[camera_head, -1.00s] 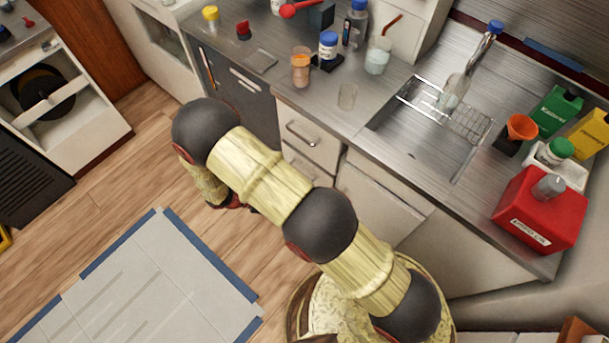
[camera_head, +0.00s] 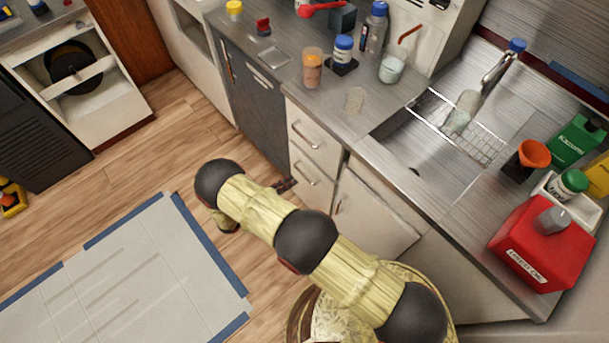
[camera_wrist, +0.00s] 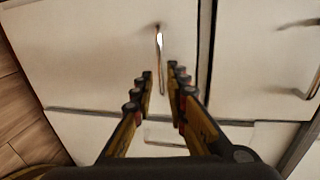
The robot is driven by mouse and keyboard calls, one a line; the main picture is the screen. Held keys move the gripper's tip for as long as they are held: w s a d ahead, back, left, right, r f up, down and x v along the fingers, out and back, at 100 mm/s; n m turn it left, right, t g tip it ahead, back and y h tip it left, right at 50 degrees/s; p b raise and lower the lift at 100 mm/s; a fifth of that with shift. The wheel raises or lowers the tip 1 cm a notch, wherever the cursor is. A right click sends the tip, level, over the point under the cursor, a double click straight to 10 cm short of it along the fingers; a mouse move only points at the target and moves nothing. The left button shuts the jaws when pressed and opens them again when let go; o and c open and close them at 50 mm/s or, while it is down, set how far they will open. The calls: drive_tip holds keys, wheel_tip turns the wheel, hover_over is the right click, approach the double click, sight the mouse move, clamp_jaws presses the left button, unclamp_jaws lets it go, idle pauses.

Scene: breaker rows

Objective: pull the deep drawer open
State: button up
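A white drawer unit stands under the counter in the head view. Its upper drawer (camera_head: 313,138) and the deeper-looking lower drawer (camera_head: 312,180) both appear shut. The lower drawer has a slim metal handle (camera_head: 305,172). My gripper (camera_head: 286,187) is low, close to that lower front, and small in this view. In the wrist view my gripper (camera_wrist: 160,76) is open and empty, facing a white front (camera_wrist: 95,65) with a metal bar handle (camera_wrist: 160,55). The handle lines up between the fingertips in the picture; I cannot tell whether they reach it.
A white cupboard door (camera_head: 372,215) is right of the drawers, and a dark-fronted appliance (camera_head: 255,105) is left. The counter (camera_head: 290,75) holds bottles and cups. A grey floor mat with blue edges (camera_head: 140,270) lies on the wooden floor, which is clear before the drawers.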

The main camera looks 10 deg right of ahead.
sight(304, 175)
drive_tip(key=shift+b+x, duration=1.15)
drive_tip(key=shift+x, duration=2.75)
drive_tip(key=shift+d+r, duration=0.1)
drive_tip(key=shift+c, duration=1.1)
clamp_jaws()
drive_tip(key=shift+s, duration=0.1)
